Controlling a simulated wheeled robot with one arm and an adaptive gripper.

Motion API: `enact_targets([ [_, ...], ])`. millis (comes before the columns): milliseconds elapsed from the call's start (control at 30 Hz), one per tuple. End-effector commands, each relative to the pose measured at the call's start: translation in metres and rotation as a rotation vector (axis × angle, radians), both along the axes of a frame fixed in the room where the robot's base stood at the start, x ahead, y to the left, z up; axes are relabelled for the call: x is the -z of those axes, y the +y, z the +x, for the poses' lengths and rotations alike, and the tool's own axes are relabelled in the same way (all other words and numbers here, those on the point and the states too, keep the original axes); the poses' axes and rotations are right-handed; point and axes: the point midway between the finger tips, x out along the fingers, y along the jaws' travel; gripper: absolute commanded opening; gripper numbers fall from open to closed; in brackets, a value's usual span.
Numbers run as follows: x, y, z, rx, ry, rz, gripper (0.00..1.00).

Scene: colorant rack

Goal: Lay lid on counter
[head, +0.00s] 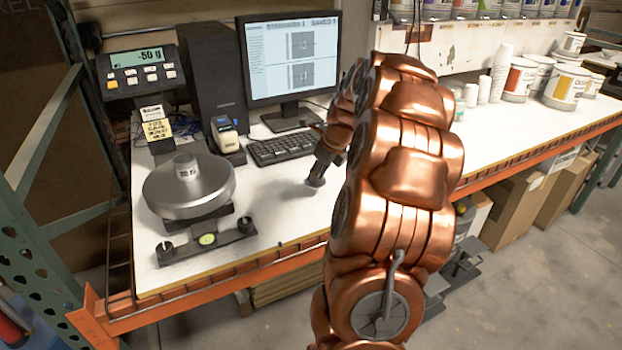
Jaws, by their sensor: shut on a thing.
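My copper-coloured arm reaches over the white counter (275,222), and my gripper (321,168) points down in front of the keyboard. It is shut on a small grey round piece, which looks like the lid (315,182). The lid is low over the counter with a dark shadow beside it; I cannot tell whether it touches the surface. The fingers are small and partly hidden by the arm.
Behind are a keyboard (285,148) and monitor (290,55). Paint tubs (566,87) and cups stand at right. Counter between scale and arm is clear.

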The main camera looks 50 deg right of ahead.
Motion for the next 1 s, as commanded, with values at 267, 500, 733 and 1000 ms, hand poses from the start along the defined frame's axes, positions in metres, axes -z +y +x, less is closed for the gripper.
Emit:
enact_targets([
  [267,0.003,0.008,0.018,-0.002,0.001,0.001,0.0],
  [500,0.029,0.008,0.018,-0.002,0.003,0.004,0.0],
  [733,0.037,0.007,0.018,-0.001,0.001,0.0,0.0],
  [1000,0.04,0.007,0.018,-0.001,0.001,0.0,0.26],
])
